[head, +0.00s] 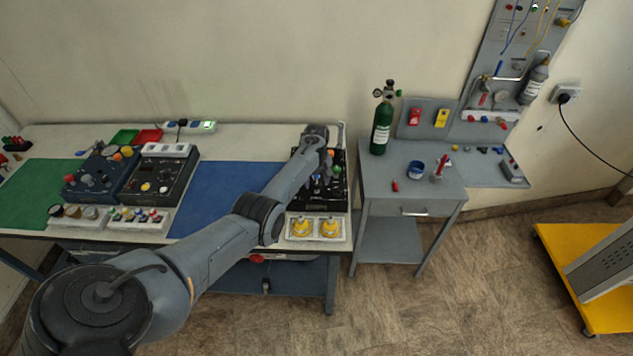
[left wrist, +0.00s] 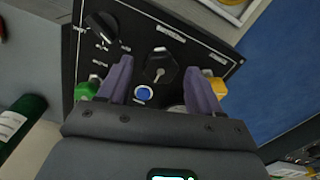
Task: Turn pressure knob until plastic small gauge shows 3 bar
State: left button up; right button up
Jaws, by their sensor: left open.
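A black control panel (head: 337,196) lies at the right end of the long bench in the head view; it also fills the left wrist view (left wrist: 215,55). A black knob (left wrist: 101,27) with white markings sits near its left edge. A dark round fitting (left wrist: 160,68) with a pale pointer or key-like mark is near its middle; I cannot tell whether it is a gauge. My left gripper (left wrist: 158,70) is open above the panel, its fingers on either side of this fitting and a blue button (left wrist: 143,94). No readable gauge scale shows. My right gripper is out of view.
A green button (left wrist: 86,91) and a yellow one (left wrist: 218,87) are close to my fingers. A blue mat (head: 225,195) lies left of the panel. A green cylinder (head: 382,125) stands on the grey side table (head: 415,168) to the right.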

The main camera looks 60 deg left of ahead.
pick_arm(q)
jog(key=shift+f, duration=0.15)
jog(key=c, duration=1.1)
jog(key=shift+o, duration=0.2)
